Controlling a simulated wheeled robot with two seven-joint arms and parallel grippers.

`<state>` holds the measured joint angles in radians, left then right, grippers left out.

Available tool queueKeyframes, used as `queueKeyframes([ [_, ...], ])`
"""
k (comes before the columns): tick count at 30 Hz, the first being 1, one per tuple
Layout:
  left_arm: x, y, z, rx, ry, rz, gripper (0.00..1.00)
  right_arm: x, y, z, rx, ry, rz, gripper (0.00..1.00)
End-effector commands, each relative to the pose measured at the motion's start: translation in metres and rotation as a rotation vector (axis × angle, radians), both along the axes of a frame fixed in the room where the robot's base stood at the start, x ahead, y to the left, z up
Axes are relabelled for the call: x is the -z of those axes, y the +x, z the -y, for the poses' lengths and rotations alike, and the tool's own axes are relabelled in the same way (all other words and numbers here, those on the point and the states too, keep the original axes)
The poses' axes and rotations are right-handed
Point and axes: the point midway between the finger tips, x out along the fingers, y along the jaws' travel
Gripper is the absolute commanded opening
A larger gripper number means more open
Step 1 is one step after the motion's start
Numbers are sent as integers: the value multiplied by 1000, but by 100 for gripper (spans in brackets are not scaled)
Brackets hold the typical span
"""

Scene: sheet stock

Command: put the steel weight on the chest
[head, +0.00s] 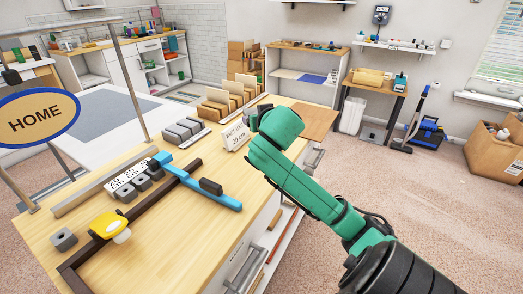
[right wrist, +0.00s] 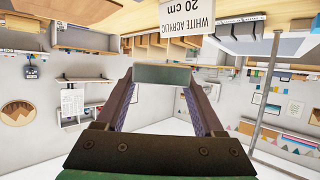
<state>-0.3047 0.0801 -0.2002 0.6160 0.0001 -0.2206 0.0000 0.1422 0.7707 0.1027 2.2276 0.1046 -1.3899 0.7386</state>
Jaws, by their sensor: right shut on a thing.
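The chest has a pale wooden top (head: 205,225) and a front with handles, in the head view's lower middle. My right arm reaches over its right side, near the WHITE ACRYLIC 20 cm sign (head: 236,136). In the head view my right gripper is mostly hidden behind its own arm. In the right wrist view my right gripper (right wrist: 165,85) is shut on a plain grey block (right wrist: 165,74), which looks like the steel weight. The block spans the fingertips, and no surface touches it in that view. My left gripper is not in view.
On the chest are a blue T-shaped tool (head: 205,187), a dark frame (head: 82,258), a yellow-and-white tool (head: 108,226), several grey blocks (head: 184,130) and upright brown folders (head: 217,103). The top's near right part is bare. A HOME sign (head: 38,118) stands at left.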

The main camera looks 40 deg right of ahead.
Motion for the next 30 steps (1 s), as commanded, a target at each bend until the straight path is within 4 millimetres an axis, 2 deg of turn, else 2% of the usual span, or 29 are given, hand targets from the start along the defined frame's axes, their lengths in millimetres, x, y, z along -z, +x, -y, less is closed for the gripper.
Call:
queueKeyframes([
  [1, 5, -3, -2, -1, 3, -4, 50, 17, -1, 0, 0, -2, 0, 0],
  [7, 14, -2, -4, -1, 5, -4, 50, 73, 0, 1, 1, -3, 2, 0],
  [9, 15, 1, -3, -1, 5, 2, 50, 87, 0, 1, 1, -4, 4, 0],
  [14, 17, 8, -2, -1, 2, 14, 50, 105, 0, 1, 1, -5, 8, 0],
  [18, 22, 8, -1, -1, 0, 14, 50, 131, 0, 1, 1, -4, 5, 0],
  [21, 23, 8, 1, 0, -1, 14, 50, 141, 1, 1, 0, -4, 8, 0],
  [30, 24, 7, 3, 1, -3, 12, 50, 143, 1, 1, 0, -4, 8, 0],
])
